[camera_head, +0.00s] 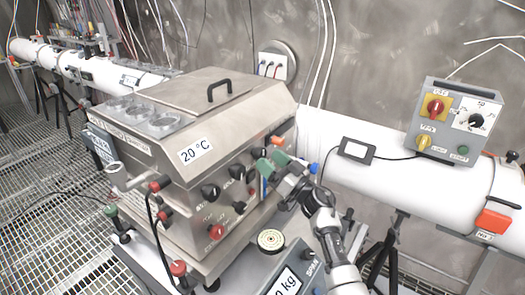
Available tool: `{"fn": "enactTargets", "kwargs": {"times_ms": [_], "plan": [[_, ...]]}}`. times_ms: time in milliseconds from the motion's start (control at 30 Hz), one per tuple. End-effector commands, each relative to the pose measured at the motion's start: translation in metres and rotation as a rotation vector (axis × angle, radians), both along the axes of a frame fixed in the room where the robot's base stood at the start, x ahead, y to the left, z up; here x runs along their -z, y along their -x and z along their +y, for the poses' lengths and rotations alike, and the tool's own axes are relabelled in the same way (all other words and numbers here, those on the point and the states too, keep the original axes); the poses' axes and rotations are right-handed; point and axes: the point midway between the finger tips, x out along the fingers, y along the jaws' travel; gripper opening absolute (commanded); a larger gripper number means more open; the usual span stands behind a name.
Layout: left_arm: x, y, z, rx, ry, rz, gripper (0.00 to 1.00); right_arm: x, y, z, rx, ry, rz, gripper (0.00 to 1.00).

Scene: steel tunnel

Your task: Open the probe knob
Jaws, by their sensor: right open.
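The steel box (190,215) with a "20 °C" label has a front panel with several knobs. I cannot read which one is labelled as the probe knob. My right gripper (271,163) is open, with green-tipped fingers close to the right part of this panel. It hides part of the panel behind it, and I cannot tell whether it touches anything. My left gripper is not in view.
A white pipe (385,185) runs behind and to the right, carrying a grey control box (452,120) with a red-on-yellow switch. A scale with a "kg" display (287,283) stands below my right arm. A black lid handle (220,88) rises from the steel box. Grating floor lies left.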

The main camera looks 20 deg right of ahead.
Motion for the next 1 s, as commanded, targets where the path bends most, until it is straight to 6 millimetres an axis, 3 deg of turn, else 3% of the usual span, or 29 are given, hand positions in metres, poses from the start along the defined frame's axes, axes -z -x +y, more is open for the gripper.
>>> {"fn": "enactTargets", "kwargs": {"times_ms": [200, 567, 900, 1000], "plan": [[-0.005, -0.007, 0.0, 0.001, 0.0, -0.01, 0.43, -0.011, -0.022, 0.014, 0.001, -0.002, 0.0, 0.68], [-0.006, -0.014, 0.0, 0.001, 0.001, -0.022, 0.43, -0.012, -0.026, 0.017, 0.001, 0.0, 0.0, 0.68], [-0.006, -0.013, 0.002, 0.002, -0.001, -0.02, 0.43, -0.012, -0.026, 0.017, 0.001, 0.0, 0.0, 0.2], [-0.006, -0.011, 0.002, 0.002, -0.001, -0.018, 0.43, -0.012, -0.026, 0.017, 0.001, 0.002, -0.001, 0.2]]}}
